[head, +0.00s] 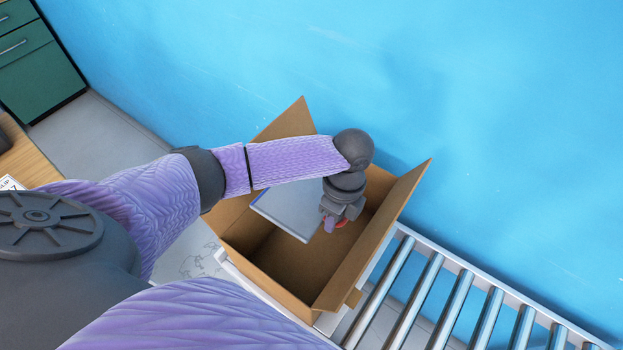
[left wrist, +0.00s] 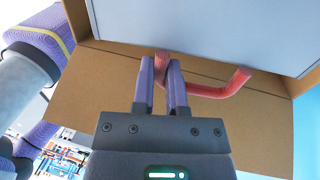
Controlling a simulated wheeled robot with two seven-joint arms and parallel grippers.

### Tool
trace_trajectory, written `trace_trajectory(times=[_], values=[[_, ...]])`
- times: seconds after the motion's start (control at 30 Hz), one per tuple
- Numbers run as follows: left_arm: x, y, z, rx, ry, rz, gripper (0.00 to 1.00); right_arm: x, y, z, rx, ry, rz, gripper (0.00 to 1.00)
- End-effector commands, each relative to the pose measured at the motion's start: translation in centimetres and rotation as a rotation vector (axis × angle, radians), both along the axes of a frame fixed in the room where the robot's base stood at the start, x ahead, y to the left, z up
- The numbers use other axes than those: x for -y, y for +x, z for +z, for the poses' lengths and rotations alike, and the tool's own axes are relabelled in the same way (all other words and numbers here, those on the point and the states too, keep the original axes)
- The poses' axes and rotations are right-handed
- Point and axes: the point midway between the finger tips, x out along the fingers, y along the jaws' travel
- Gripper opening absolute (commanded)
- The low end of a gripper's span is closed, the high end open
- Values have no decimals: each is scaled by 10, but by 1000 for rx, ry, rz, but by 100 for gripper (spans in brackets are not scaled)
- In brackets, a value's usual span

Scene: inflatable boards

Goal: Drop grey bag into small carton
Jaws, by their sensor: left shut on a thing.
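The grey bag (head: 290,208) is a flat, light grey thing with a blue edge, seen in the head view over the opening of the small carton (head: 288,258). The carton is brown cardboard with its flaps open. My left gripper (head: 330,222) is above the carton, shut on the bag's red handle. In the left wrist view the purple fingers (left wrist: 162,62) close on the red handle (left wrist: 225,90), and the bag (left wrist: 200,30) fills the top. Whether the bag touches the carton floor is hidden. My right gripper is not in view.
The carton stands at the end of a roller conveyor (head: 432,300) that runs off to the lower right. A blue wall (head: 480,110) is close behind the carton. A green cabinet (head: 40,75) and a wooden table edge (head: 30,158) are at the left.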

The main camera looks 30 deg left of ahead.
Motion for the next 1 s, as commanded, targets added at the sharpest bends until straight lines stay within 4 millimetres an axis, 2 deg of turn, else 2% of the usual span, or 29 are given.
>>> trace_trajectory(times=[0.03, 0.23, 0.27, 0.43, 0.67, 0.73, 1.0], values=[[0, 0, -5, 0, 0, 0, 0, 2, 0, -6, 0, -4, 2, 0], [0, 0, -2, 1, 0, 0, 0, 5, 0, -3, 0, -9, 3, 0], [0, 0, -2, 1, 0, 0, 21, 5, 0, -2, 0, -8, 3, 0], [0, 0, -2, 1, 0, 0, 57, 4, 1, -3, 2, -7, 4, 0], [0, 0, -2, 0, 0, 0, 57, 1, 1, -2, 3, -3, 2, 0], [0, 2, 5, 2, -1, 0, 57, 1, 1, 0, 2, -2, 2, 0], [1, 15, 71, 5, -1, 0, 57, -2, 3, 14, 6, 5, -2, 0]])
